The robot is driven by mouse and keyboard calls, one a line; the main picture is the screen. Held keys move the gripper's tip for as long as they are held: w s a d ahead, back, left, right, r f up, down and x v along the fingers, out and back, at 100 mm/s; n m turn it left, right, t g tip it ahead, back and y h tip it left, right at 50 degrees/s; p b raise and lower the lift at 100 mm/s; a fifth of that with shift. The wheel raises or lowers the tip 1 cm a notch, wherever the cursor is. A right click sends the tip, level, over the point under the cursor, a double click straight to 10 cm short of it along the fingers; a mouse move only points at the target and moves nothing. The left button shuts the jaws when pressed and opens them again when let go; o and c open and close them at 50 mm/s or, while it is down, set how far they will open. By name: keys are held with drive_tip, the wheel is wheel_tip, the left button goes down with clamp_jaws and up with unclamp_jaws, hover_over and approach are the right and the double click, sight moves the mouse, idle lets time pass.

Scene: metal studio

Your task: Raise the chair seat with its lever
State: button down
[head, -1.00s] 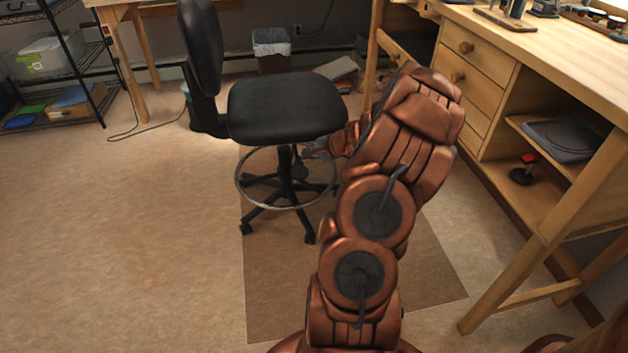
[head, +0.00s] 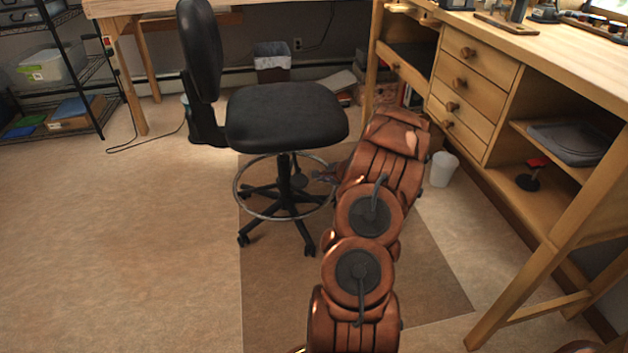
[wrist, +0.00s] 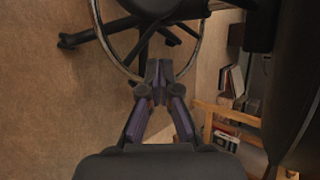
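The black office chair (head: 284,115) stands on a brown mat, with its seat level and its backrest on the left. Its column, foot ring (head: 240,193) and star base show below the seat; the ring (wrist: 103,40) also shows in the wrist view. My gripper (head: 322,173) is under the seat's right side, near the column and partly hidden by my arm. In the wrist view my gripper's fingertips (wrist: 157,70) are together with nothing visible between them. The dark seat (wrist: 298,95) fills the right edge there. I cannot clearly make out the lever among the dark parts under the seat.
A wooden workbench (head: 475,95) with drawers stands on the right, with a white bin (head: 443,168) beside it. A dark wastebasket (head: 272,62) is behind the chair. A wire shelf (head: 75,65) is at the far left. The floor at left front is clear.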

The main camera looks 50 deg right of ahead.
drive_tip(key=shift+w+a+r+b, duration=0.15)
drive_tip(key=shift+w+a+b, duration=0.1)
drive_tip(key=shift+a, duration=0.3)
drive_tip(key=shift+w+a+r+b, duration=0.2)
drive_tip(key=shift+a+b, duration=0.05)
drive_tip(key=shift+a, duration=0.35)
drive_tip(key=shift+w+a+r+b, duration=0.15)
drive_tip(key=shift+w+a+b, duration=0.1)
drive_tip(key=shift+a, duration=0.3)
wheel_tip(320, 180, up, 3)
drive_tip(key=g+p, duration=0.1)
drive_tip(key=p, duration=0.9)
drive_tip(key=shift+r+y+p, duration=0.15)
drive_tip(key=shift+y+p, duration=0.25)
